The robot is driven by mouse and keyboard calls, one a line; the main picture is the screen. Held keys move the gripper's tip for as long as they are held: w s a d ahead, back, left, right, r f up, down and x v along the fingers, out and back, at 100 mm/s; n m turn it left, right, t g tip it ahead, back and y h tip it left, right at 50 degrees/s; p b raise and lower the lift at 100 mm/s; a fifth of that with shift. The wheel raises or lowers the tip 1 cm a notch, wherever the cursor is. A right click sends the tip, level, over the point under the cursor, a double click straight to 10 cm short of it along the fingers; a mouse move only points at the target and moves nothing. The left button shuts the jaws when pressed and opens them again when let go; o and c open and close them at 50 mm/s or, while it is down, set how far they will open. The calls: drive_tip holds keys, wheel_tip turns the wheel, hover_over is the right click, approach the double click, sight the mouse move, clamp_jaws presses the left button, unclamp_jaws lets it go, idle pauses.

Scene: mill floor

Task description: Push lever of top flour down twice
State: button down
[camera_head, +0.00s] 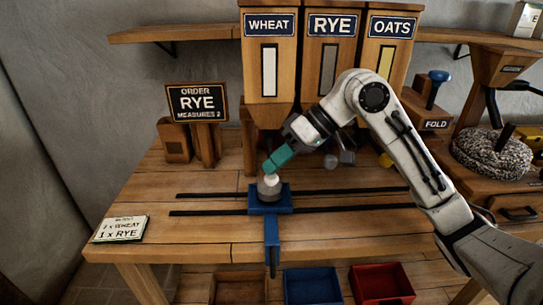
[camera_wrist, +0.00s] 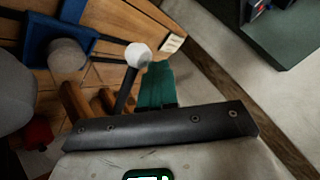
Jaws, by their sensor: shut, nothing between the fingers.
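The order board (camera_head: 197,102) reads "RYE, MEASURES 2". The card (camera_head: 121,229) on the bench lists "2 x WHEAT" on top and "1 x RYE" below. The wheat hopper (camera_head: 269,50) stands left of the rye hopper (camera_head: 329,48) and the oats hopper (camera_head: 387,48). A white knob (camera_head: 271,180), seemingly the wheat lever's, shows just below my teal fingertips (camera_head: 270,167). In the wrist view the white knob (camera_wrist: 138,54) on its dark stem is beside my shut, empty gripper (camera_wrist: 158,70); contact is unclear. My arm partly hides the rye lever.
A blue carriage (camera_head: 270,222) with a grey vessel (camera_head: 267,193) sits on dark rails under the wheat hopper. A yellow knob (camera_head: 385,160) shows under oats. Blue (camera_head: 312,287) and red (camera_head: 382,284) bins stand below the bench. The fold station (camera_head: 436,124) is at right.

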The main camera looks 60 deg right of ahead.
drive_tip(key=shift+r+p, duration=2.65)
drive_tip(key=shift+r, duration=0.3)
wheel_tip(320, 180, up, 5)
drive_tip(key=p, duration=0.4)
drive_tip(key=shift+p, duration=0.3)
